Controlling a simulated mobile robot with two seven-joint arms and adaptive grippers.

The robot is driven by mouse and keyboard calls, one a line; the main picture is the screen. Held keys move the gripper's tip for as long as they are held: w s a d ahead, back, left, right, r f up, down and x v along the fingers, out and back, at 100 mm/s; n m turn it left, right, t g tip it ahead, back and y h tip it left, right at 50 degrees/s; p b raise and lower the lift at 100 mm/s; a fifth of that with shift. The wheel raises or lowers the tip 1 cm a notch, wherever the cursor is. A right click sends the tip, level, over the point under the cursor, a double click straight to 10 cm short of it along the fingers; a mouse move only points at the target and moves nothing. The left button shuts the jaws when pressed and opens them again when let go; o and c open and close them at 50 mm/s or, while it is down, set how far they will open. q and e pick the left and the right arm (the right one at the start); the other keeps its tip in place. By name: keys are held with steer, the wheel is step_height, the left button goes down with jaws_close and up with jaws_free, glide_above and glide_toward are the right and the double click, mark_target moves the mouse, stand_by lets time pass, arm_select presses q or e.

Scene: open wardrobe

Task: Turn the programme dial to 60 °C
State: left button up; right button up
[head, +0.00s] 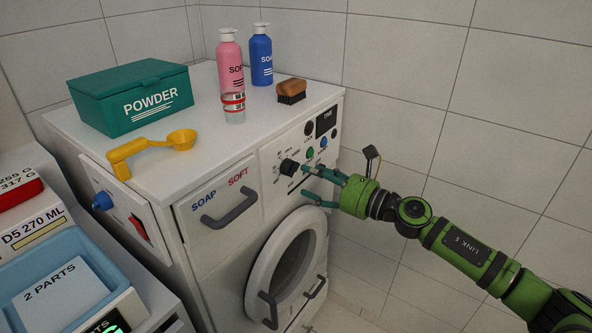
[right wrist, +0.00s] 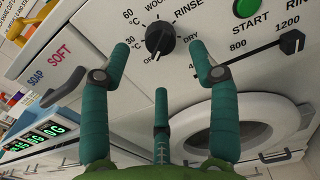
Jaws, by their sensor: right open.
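The programme dial (head: 289,167) is a black knob on the white washing machine's front panel. In the right wrist view the dial (right wrist: 159,39) is ringed by the marks 30 °C, 60 °C, WOOL, RINSE, DRY and OFF. Its white mark appears to point down, near OFF. My right gripper (head: 307,183) has teal fingers and is open and empty, in front of the panel. In the right wrist view the right gripper (right wrist: 158,60) has two fingers spread left and right of the dial, with a third below. I cannot tell whether any finger touches it. My left gripper is not in view.
A green START button (right wrist: 246,8) and a black slider (right wrist: 291,42) are right of the dial. The soap drawer handle (head: 231,206) sticks out at left, the round door (head: 262,262) is below. Bottles, brush, scoop and powder box (head: 131,96) stand on top.

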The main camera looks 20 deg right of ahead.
mark_target(296, 171)
steer(key=p+x, duration=0.1)
steer(key=x, duration=0.4)
steer(key=shift+w, duration=0.1)
steer(key=c, duration=1.1)
